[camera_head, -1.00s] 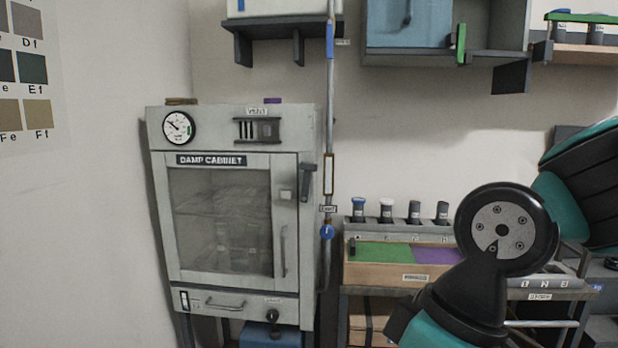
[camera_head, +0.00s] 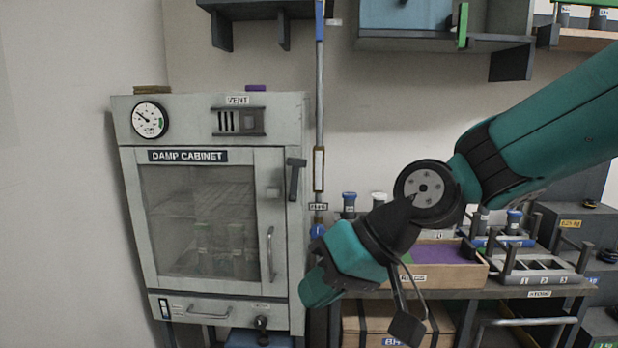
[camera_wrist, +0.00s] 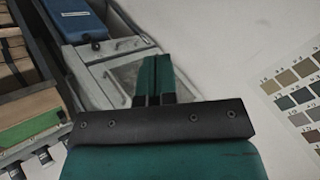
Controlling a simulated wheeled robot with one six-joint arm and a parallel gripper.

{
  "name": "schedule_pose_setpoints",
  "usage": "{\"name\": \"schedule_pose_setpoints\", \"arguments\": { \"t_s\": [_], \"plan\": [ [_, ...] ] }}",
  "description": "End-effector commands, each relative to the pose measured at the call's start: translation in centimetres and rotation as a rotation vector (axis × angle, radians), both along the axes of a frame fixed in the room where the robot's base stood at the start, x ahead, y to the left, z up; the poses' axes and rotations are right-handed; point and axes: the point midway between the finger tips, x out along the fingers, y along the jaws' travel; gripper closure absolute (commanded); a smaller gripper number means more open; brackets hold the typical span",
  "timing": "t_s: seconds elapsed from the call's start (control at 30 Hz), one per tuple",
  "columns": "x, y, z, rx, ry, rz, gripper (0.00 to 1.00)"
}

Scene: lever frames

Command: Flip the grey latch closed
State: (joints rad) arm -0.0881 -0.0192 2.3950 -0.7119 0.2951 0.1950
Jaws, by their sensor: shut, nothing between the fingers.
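The grey latch (camera_head: 295,178) is a dark grey lever at the upper right edge of the cabinet door. Its short top part sits on the frame and its arm hangs down. The damp cabinet (camera_head: 134,215) is pale grey, and its glazed door (camera_head: 262,175) sits in the frame. My gripper (camera_wrist: 155,62) shows in the wrist view with its two teal fingers together and nothing between them. In that view it points toward a grey surface of the cabinet, apart from or touching it, I cannot tell. I cannot make out the latch there.
A vertical pipe (camera_head: 319,110) runs close beside the cabinet's right side. A bench with a wooden tray (camera_head: 460,272) and bottles stands to the right, behind my arm. Shelves (camera_head: 440,42) hang above. A wall stands close on the cabinet's left.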

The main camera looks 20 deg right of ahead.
Motion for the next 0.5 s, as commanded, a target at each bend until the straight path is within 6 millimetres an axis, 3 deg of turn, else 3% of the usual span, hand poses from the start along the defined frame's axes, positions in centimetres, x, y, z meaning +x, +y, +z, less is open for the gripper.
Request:
{"name": "schedule_pose_setpoints", "arguments": {
  "t_s": [0.03, 0.13, 0.2, 0.33, 0.4, 0.5],
  "plan": [
    [4.4, -0.3, 0.3, 0.126, -0.001, -0.122, 1.0],
    [12.1, -2.2, 1.5, 0.405, -0.017, -0.361, 1.0],
    [16.6, -4.9, 2.2, 0.595, -0.027, -0.519, 1.0],
    [22.4, -10.7, 2.6, 0.893, -0.038, -0.753, 1.0],
    [24.1, -13.4, 2.6, 1.006, -0.045, -0.839, 1.0],
    [25.3, -15.8, 2.5, 1.107, -0.051, -0.911, 1.0]
  ]
}}
